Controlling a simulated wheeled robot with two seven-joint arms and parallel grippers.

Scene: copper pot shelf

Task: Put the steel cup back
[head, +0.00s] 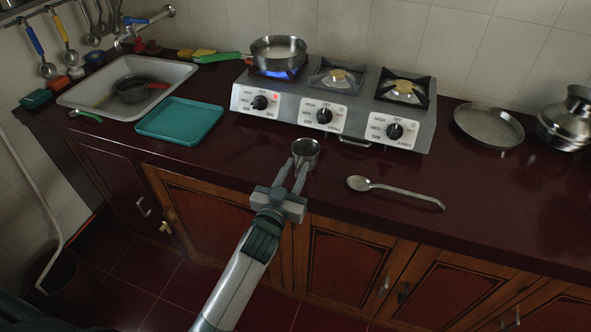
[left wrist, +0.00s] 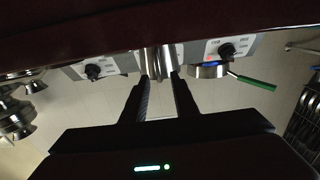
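The steel cup (head: 306,149) is a small, shiny, open-topped cup near the front edge of the dark red counter, in front of the stove. It looks upright; its base is hidden behind a finger. My left gripper (head: 295,166) reaches it from the front, fingers spread apart, tips at the cup. In the upside-down left wrist view the cup (left wrist: 162,60) is straight beyond the two fingertips (left wrist: 162,80). I cannot tell whether the fingers press on it, or whether it rests on the counter. My right gripper is not in view.
A spoon (head: 395,191) lies right of the cup, and a teal tray (head: 180,121) lies to the left. Behind is a stove (head: 340,108) with a green-handled pan (head: 278,50) over a lit flame. A sink (head: 88,97), a round steel plate (head: 489,127) and a steel pot (head: 568,122) stand farther out.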

